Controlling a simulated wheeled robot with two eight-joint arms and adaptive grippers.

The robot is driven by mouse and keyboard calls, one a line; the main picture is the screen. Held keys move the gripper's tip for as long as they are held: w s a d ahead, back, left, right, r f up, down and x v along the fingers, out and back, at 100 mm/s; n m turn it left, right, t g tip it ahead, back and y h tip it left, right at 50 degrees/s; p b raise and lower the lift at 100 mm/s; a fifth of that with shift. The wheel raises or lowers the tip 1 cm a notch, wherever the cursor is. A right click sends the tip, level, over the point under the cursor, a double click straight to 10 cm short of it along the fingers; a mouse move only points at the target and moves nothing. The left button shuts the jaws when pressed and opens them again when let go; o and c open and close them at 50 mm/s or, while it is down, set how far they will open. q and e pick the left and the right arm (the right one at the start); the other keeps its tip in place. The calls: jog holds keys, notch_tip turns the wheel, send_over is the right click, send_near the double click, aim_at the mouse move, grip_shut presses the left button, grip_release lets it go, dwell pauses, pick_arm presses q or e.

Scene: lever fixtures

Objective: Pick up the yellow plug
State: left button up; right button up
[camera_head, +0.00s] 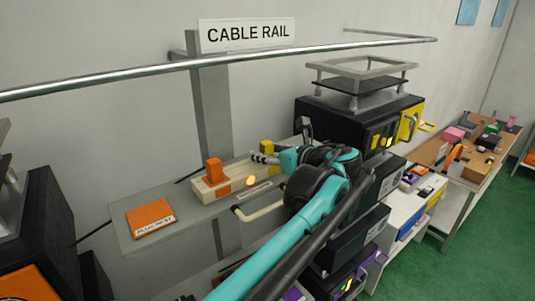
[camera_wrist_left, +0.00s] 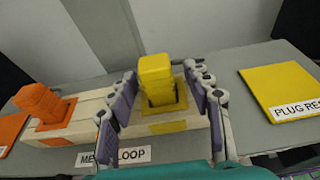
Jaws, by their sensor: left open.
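The yellow plug (camera_wrist_left: 157,80) stands upright in a yellow-rimmed socket on a pale wooden block (camera_wrist_left: 88,132). In the head view, the plug (camera_head: 267,147) shows small just behind my left gripper (camera_head: 262,158). In the left wrist view, my left gripper (camera_wrist_left: 161,76) is open, with one finger on each side of the plug. Small gaps seem to show between the plug and the fingers; contact is hard to tell. The lower plug is inside the socket. My right gripper is not in view.
An orange plug (camera_wrist_left: 42,102) stands in the same block, left of the yellow one. A yellow pad (camera_wrist_left: 280,92) lies to the right and an orange pad (camera_head: 151,218) to the left. A metal rail (camera_head: 190,63) runs above the shelf. Black machines stand at both sides.

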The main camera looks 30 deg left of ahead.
pick_arm(q)
jog(key=shift+a+f, duration=0.1)
jog(key=shift+a, duration=0.1)
grip_shut()
jog(key=shift+d, duration=0.1)
